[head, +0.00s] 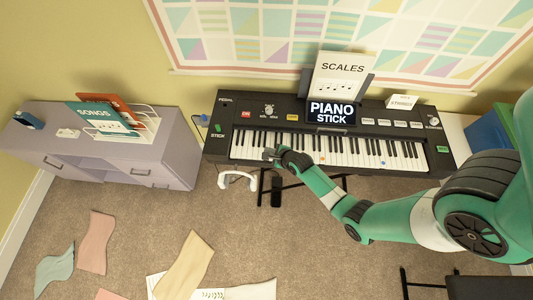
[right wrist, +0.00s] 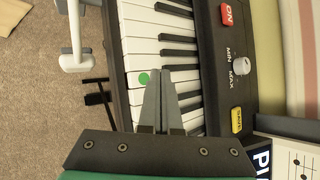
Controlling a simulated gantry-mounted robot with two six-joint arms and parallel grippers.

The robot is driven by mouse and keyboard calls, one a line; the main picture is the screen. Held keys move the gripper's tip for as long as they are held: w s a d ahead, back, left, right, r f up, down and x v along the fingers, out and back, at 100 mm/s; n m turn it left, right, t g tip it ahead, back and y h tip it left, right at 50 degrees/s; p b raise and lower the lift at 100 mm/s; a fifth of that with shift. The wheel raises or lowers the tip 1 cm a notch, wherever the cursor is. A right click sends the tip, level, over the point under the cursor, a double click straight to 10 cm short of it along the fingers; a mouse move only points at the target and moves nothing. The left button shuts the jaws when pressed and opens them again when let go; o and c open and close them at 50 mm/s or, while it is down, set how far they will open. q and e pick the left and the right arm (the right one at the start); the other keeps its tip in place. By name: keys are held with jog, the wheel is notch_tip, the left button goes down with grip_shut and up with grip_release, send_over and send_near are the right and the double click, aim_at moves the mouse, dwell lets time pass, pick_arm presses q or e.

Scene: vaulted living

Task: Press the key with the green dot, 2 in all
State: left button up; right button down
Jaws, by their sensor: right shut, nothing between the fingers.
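The black keyboard (head: 327,135) stands against the wall, its white and black keys in a long row. In the right wrist view the green dot (right wrist: 144,78) is on a white key (right wrist: 141,80) near the key's front end. My right gripper (head: 268,154) is over the left part of the keys in the head view. In the right wrist view its fingers (right wrist: 161,74) are together and empty, with the tips just right of the green dot. I cannot tell whether they touch the key. My gripper hides the green dot in the head view. My left gripper is not in view.
A screen reading PIANO STICK (head: 332,113) and a SCALES sheet (head: 341,75) stand behind the keys. White headphones (head: 237,181) hang at the keyboard's front left. A grey cabinet (head: 150,165) stands to the left. Cloths lie on the carpet.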

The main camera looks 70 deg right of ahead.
jog(key=shift+f, duration=0.2)
jog(key=shift+f+b, duration=0.25)
jog(key=shift+b, duration=0.1)
jog(key=shift+f+b, duration=0.45)
jog(key=shift+f, duration=0.1)
dwell(0.6)
jog(key=shift+s+f, duration=0.1)
jog(key=shift+f, duration=0.1)
dwell(0.3)
jog(key=shift+r+p, duration=0.95)
jog(key=shift+r, duration=0.25)
notch_tip(320, 180, up, 5)
jog(key=p, duration=0.5)
